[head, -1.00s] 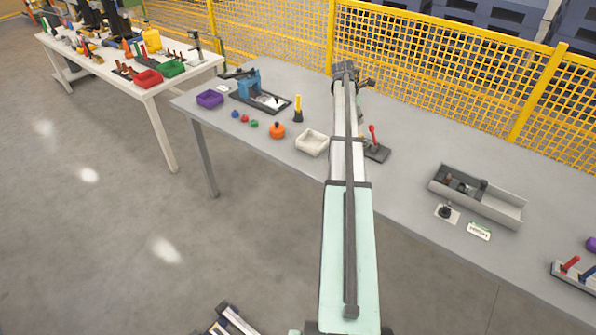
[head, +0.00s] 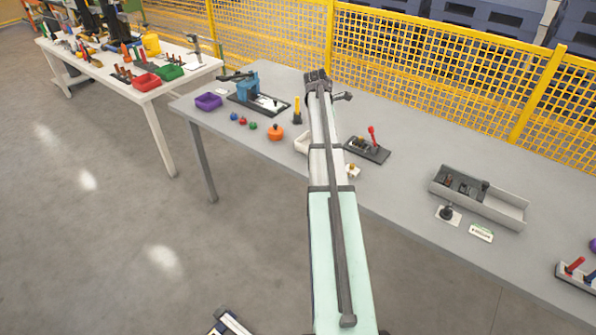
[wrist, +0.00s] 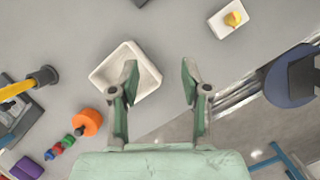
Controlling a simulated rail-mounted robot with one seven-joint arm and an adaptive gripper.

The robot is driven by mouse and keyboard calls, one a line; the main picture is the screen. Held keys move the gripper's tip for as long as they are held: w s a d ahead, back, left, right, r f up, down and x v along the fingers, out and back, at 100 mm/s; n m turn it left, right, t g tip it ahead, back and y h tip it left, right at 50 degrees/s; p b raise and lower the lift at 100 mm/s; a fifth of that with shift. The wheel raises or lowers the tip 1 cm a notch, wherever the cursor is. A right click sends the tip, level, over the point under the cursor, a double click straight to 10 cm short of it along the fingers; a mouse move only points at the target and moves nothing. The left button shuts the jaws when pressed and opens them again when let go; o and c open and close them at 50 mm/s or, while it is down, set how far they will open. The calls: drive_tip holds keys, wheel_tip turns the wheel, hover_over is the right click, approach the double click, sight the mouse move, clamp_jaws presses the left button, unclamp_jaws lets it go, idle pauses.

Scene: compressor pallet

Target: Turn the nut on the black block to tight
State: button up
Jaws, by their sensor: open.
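I cannot clearly make out the nut on a black block in either view. A black base (head: 372,153) with a red upright lever and small fittings stands right of my arm in the head view; its fittings are too small to tell apart. My gripper (wrist: 158,82) is open and empty in the wrist view, its two green fingers apart above the grey table. The left finger overlaps the cream tray (wrist: 103,78). A white plate with a yellow piece (wrist: 236,18) lies to the upper right, apart from the fingers.
A yellow post on a black foot (head: 297,112), an orange knob (head: 275,132), small coloured balls and a purple bin (head: 208,101) stand at left. A grey open box (head: 500,207) stands at right. Yellow mesh fence (head: 440,60) runs behind.

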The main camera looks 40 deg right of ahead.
drive_tip(key=a+f+m, duration=0.1)
drive_tip(key=a+f, duration=0.3)
drive_tip(key=a, duration=0.1)
drive_tip(key=a+f+m+b, duration=0.1)
drive_tip(key=a+f, duration=0.3)
drive_tip(key=a, duration=0.1)
drive_tip(key=a+f+m+y, duration=0.1)
drive_tip(key=a+f, duration=0.3)
drive_tip(key=a, duration=0.2)
drive_tip(key=shift+s+m, duration=0.15)
drive_tip(key=shift+m, duration=0.25)
drive_tip(key=shift+r, duration=0.1)
wheel_tip(320, 180, up, 18)
drive_tip(key=n+g+p, duration=0.1)
drive_tip(key=g+p, duration=0.1)
drive_tip(key=g, duration=0.1)
hover_over(361, 137)
drive_tip(key=w+a, duration=0.4)
drive_tip(key=a, duration=0.2)
drive_tip(key=shift+t+h, duration=0.3)
drive_tip(key=shift+h, duration=0.1)
drive_tip(key=p+x, duration=0.4)
drive_tip(key=x, duration=1.2)
drive_tip(key=shift+w+d, duration=0.1)
drive_tip(key=shift+d, duration=0.1)
clamp_jaws()
